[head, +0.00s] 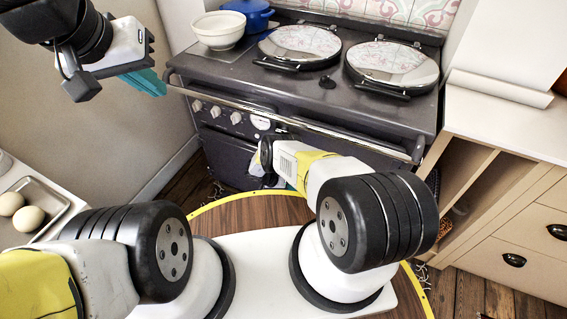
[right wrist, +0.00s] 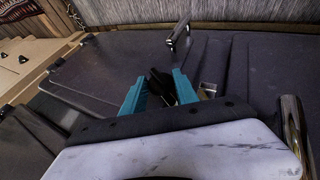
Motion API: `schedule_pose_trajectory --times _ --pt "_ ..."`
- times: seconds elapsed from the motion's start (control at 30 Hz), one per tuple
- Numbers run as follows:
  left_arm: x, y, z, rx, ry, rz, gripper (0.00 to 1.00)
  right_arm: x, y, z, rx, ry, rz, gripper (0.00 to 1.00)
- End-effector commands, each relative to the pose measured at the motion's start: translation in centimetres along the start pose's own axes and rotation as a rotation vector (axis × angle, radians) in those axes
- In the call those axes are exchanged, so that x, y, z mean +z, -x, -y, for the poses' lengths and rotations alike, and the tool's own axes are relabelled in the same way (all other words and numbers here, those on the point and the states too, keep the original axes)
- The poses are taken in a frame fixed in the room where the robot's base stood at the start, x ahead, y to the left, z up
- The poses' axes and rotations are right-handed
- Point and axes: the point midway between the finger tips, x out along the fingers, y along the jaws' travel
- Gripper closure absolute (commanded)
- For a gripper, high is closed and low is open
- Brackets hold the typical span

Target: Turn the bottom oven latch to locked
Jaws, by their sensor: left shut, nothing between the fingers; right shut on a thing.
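The dark grey range oven (head: 290,95) stands against the back wall, with a chrome rail along its front. In the right wrist view, my right gripper's (right wrist: 160,92) teal fingers are closed around a small black latch (right wrist: 158,80) on the oven front. The latch is partly hidden between the fingers, so I cannot tell its exact angle. In the head view my right forearm hides this gripper and the latch. My left gripper (head: 146,80) is shut and empty, raised in the air left of the range.
The chrome rail (head: 290,122) crosses the front above my right arm. A white bowl (head: 218,28) and blue pot (head: 248,12) stand on the range top. A cream cabinet (head: 515,215) is at the right, a tray with eggs (head: 28,215) at the left.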

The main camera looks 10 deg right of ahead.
Motion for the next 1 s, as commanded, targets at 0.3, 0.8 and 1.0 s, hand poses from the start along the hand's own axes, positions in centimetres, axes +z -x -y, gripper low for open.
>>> schedule_pose_trajectory --times 0.3,0.8,1.0 --pt "0.0 0.0 0.0 0.0 0.0 0.0 1.0 -0.2 0.1 0.0 -0.001 -0.001 -0.004 0.43" --pt "0.0 0.0 0.0 0.0 0.0 0.0 1.0 -0.2 1.5 0.0 -0.001 -0.001 0.0 0.43" --pt "0.0 0.0 0.0 0.0 0.0 0.0 1.0 -0.2 4.7 0.1 -0.001 0.0 -0.002 0.43"
